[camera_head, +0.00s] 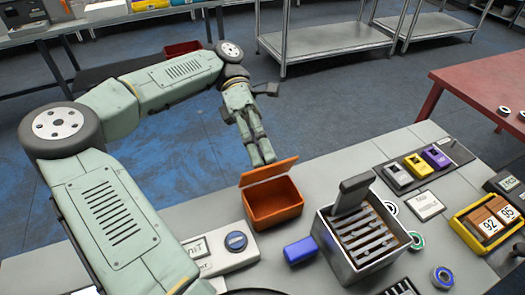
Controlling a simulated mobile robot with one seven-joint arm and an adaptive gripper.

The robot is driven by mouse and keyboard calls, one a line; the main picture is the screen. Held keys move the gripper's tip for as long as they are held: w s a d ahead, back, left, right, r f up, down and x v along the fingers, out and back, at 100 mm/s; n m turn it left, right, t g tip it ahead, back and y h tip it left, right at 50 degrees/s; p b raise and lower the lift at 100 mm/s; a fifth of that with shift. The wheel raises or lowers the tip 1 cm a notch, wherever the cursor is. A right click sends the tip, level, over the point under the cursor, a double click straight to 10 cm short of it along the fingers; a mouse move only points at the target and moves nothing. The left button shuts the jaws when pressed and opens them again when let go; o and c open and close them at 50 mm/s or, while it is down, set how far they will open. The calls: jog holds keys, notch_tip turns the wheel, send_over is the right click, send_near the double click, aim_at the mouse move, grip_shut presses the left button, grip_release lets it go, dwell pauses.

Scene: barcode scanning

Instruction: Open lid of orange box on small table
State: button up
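The orange box (272,207) stands near the far edge of the grey table (207,210). Its orange lid (269,171) is raised along the far side, and the dark inside of the box shows. My gripper (263,160) is just behind the lid, pointing down at it, with its fingertips at or very near the lid's far edge. I cannot tell if they touch. The fingers look close together, but whether they are fully shut is too small to tell. Nothing is seen held between them.
Right of the box is a metal bin with slats (347,268) and a grey handle. A blue block (300,250) lies in front of the box. A white device with a dark knob (236,241) is at left. Scanners (418,165) and a yellow tray (459,223) are further right.

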jog(key=o, duration=0.5)
jog(key=shift+s, duration=0.1)
dwell(0.3)
